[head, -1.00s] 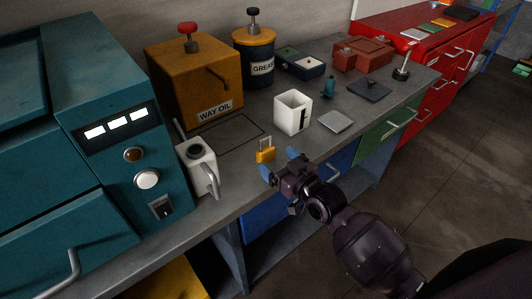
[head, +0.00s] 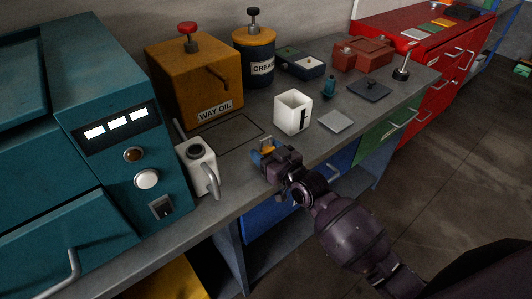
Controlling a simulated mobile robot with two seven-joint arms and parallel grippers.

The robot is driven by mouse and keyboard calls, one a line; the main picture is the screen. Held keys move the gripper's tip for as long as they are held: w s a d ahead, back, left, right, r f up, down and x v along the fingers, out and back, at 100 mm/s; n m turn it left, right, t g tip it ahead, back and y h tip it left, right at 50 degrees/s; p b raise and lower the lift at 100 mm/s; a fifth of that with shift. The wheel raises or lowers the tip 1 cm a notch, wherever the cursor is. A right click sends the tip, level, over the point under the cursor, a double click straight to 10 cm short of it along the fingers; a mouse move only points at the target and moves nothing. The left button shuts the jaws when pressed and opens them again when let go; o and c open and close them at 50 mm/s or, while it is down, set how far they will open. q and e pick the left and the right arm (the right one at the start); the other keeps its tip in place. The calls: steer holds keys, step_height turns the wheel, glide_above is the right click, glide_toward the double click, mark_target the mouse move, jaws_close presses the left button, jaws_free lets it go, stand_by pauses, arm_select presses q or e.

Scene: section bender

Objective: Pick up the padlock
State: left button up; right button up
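The yellow padlock (head: 267,149) stands near the front edge of the grey workbench, mostly hidden behind my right gripper. Only a bit of its yellow body and its shackle show. My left gripper is not in view.
The orange WAY OIL box (head: 195,80) stands farther back. A small light plate (head: 336,122) lies right. Bare bench (head: 240,165) lies between can and padlock.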

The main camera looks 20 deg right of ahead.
steer(key=shift+c, duration=1.4)
steer(key=shift+r, duration=0.15)
steer(key=v, duration=1.8)
steer(key=shift+f, duration=0.4)
